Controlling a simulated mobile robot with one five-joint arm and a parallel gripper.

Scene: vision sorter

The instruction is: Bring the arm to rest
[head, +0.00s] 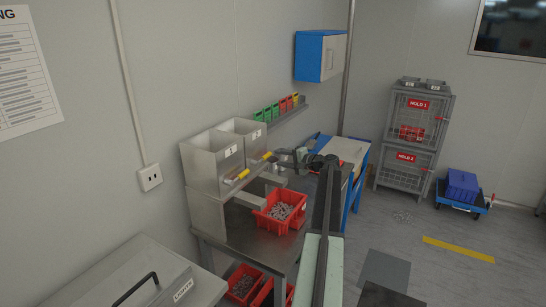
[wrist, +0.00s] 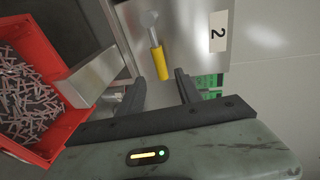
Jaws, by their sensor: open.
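My arm stretches forward over the steel bench (head: 232,237) in the head view. My gripper (head: 277,157) is near the front of the second hopper of the twin grey hopper unit (head: 205,165). In the wrist view my gripper (wrist: 160,82) is open, with its two dark fingers apart and nothing held between them. A yellow handle (wrist: 159,62) below the label "2" lies just beyond the fingertips. I cannot tell whether it touches them.
A red bin (head: 268,220) of small metal parts stands on the bench below the hoppers. Small green, red and yellow bins sit on a wall shelf (head: 288,113). A wire cage (head: 413,135) and a blue trolley (head: 461,192) stand at the right. Floor there is mostly free.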

